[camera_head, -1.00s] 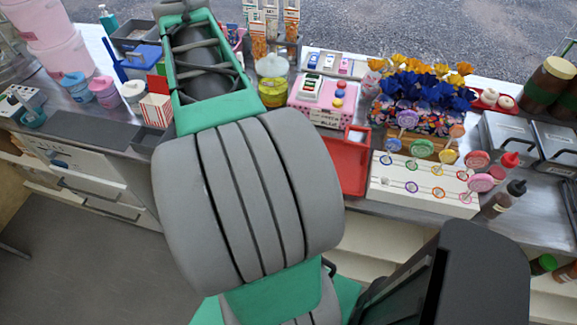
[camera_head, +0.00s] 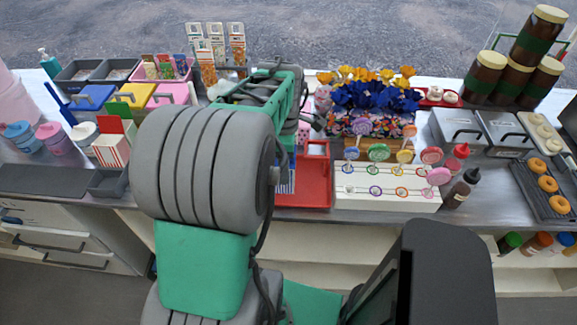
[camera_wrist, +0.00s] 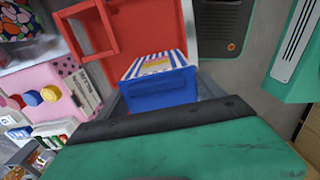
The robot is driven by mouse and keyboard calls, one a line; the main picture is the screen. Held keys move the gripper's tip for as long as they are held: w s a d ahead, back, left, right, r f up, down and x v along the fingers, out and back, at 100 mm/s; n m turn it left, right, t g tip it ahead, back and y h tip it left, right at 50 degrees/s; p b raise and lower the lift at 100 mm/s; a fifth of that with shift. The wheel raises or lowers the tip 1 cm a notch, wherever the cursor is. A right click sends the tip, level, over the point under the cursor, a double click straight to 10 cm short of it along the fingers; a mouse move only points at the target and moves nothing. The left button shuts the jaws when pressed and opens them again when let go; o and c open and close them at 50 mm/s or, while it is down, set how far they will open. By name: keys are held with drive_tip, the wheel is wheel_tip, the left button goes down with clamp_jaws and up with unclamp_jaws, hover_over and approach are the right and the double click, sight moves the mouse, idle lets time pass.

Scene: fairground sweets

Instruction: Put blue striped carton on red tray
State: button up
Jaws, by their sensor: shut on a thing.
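The blue striped carton (camera_wrist: 158,90) shows in the wrist view, with a solid blue near face and a white and blue striped part behind it. My gripper (camera_wrist: 163,98) is shut on it. The red tray (camera_wrist: 158,25) with its red handle frame lies behind the carton in the wrist view. In the head view the red tray (camera_head: 316,180) is on the counter, just right of my arm. A strip of the carton (camera_head: 287,176) shows at the tray's left part. My arm hides the rest. I cannot tell whether the carton touches the tray.
The white lollipop stand (camera_head: 385,200) is close right of the tray. Blue and orange flowers (camera_head: 375,95) stand behind it. A pink box (camera_wrist: 50,90) is beside the tray in the wrist view. A red striped carton (camera_head: 110,150) stands left of my arm.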

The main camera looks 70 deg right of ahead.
drive_tip(key=shift+s+d+f, duration=0.15)
drive_tip(key=shift+f, duration=1)
drive_tip(key=shift+s+d+f, duration=0.15)
drive_tip(key=shift+f, duration=0.95)
drive_tip(key=o, duration=1.2)
wheel_tip(320, 180, up, 12)
drive_tip(key=shift+r+b, duration=0.1)
drive_tip(key=shift+b, duration=0.35)
drive_tip(key=shift+w+r, duration=0.1)
drive_tip(key=shift+w, duration=0.05)
drive_tip(key=w+a+t+h, duration=0.1)
drive_tip(key=w+a, duration=1.6)
drive_tip(key=w, duration=0.5)
drive_tip(key=w+a+t, duration=0.1)
drive_tip(key=a, duration=0.6)
drive_tip(key=a+f+m+t, duration=0.1)
drive_tip(key=a, duration=0.6)
drive_tip(key=w+a+m+y, duration=0.1)
drive_tip(key=a, duration=0.7)
drive_tip(key=shift+w+f+t, duration=0.2)
drive_tip(key=shift+w+t, duration=0.1)
drive_tip(key=shift+t, duration=0.1)
